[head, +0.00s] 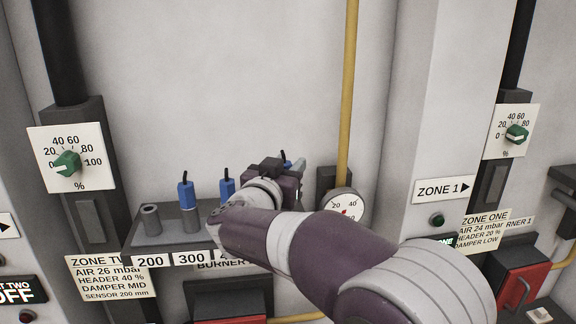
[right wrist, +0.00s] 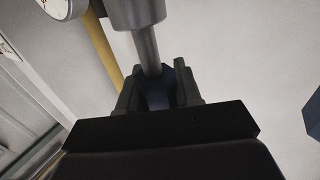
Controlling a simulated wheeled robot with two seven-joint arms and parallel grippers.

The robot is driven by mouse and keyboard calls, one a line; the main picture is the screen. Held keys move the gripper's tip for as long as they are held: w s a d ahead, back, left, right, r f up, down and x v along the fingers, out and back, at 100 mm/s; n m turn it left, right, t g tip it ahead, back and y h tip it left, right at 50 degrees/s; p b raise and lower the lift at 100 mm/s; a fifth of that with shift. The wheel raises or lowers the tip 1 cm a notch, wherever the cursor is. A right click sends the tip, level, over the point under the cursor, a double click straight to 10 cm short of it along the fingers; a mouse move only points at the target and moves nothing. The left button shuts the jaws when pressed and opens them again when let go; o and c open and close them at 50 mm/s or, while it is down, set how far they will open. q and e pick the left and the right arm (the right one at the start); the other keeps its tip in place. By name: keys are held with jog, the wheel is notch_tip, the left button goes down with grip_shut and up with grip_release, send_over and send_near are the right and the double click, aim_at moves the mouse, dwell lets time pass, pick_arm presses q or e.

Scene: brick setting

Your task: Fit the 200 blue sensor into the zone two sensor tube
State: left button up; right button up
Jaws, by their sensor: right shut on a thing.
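My right gripper (head: 278,172) is shut on a blue sensor (head: 287,163), mostly hidden by the gripper in the head view. In the right wrist view, the sensor's dark blue body (right wrist: 157,95) sits between the fingers. A thin grey rod (right wrist: 147,50) runs from it to a wider grey cylinder (right wrist: 137,12), perhaps the sensor tube. The rod meets the cylinder's end in the picture; I cannot tell how deep it goes. The holder position (head: 151,220) above the 200 label (head: 150,261) has no blue sensor. My left gripper is out of view.
Two blue sensors (head: 186,194) (head: 227,187) stand upright in the grey rack (head: 165,240), left of my gripper. A yellow pipe (head: 348,90) and a round gauge (head: 343,207) are close on the right. A zone two label plate (head: 108,277) is at lower left.

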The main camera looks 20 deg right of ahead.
jog(key=shift+f+b, duration=1.1)
jog(key=shift+f, duration=0.5)
notch_tip(320, 180, up, 3)
jog(key=p, duration=0.3)
jog(key=shift+r, duration=0.1)
notch_tip(320, 180, up, 2)
jog(key=shift+r+p, duration=0.15)
jog(key=shift+p, duration=0.55)
jog(key=shift+f+b, duration=2)
jog(key=shift+f, duration=0.8)
jog(key=o, duration=1.5)
jog(key=shift+s, duration=0.1)
jog(key=shift+o, duration=0.2)
